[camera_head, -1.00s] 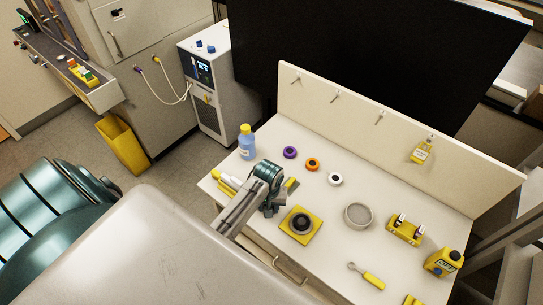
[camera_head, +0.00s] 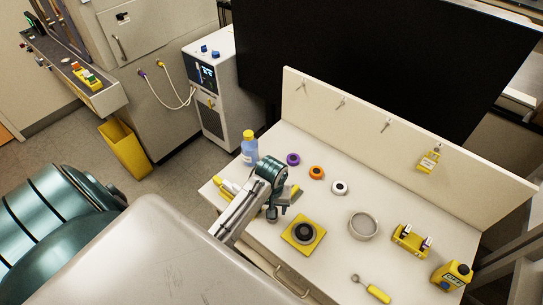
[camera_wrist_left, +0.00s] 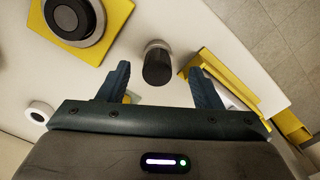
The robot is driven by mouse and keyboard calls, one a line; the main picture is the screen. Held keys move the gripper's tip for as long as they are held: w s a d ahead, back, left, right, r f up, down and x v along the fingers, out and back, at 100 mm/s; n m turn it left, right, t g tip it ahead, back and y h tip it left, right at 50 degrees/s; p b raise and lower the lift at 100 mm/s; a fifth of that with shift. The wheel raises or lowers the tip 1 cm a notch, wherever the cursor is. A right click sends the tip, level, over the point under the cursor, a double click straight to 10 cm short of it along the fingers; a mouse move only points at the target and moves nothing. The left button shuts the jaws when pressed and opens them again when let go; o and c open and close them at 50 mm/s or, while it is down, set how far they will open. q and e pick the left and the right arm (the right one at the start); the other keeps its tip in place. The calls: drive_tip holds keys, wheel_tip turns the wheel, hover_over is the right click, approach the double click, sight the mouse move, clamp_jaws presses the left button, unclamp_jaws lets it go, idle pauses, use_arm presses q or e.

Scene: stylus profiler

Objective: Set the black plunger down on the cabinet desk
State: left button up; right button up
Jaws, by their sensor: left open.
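The black plunger (camera_wrist_left: 157,66) is a short black cylinder with a grey end. In the left wrist view it stands on the white cabinet desk (camera_wrist_left: 148,22), apart from both fingers. My left gripper (camera_wrist_left: 158,70) is open, with one finger on each side of the plunger's line. In the head view my left gripper (camera_head: 277,198) is over the desk's left front part, and the arm partly hides that area. The desk (camera_head: 325,262) is a pale top with a back panel. My right gripper is not in view.
A yellow square with a dark round part (camera_head: 303,232) lies close to the gripper. A yellow holder (camera_wrist_left: 232,75) is on the other side. A blue bottle (camera_head: 249,149), coloured rings, a round dish (camera_head: 363,226) and a yellow-handled tool (camera_head: 378,293) share the desk.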

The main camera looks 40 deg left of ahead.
use_arm(q)
wheel_tip(320, 180, up, 6)
drive_tip(key=shift+r+b, duration=0.15)
drive_tip(key=shift+b, duration=0.25)
drive_tip(key=shift+r, duration=0.4)
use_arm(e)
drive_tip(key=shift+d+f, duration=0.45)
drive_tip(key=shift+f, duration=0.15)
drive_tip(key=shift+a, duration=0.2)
